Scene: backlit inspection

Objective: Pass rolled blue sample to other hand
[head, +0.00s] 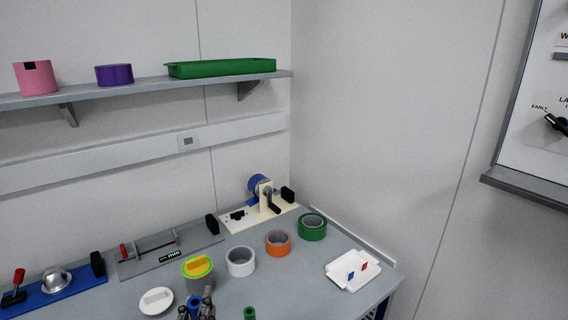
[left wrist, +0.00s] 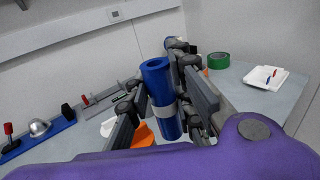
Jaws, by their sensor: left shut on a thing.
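The rolled blue sample (left wrist: 160,97) is a blue tube with a hollow upper end and a pale band around its middle. It stands nearly upright between the fingers of my left gripper (left wrist: 163,108), which is shut on it. In the head view the blue roll (head: 195,301) and my left gripper (head: 197,311) show only at the bottom edge, in front of the table. The gripper hides part of the roll. My right gripper is in neither view.
The grey table (head: 325,245) bears white (head: 240,262), orange (head: 278,244) and green (head: 312,228) rolls, a white tray (head: 353,271), a yellow-topped container (head: 198,272) and a white disc (head: 156,301). Fixtures line its back. A green object (head: 249,313) shows at the bottom edge.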

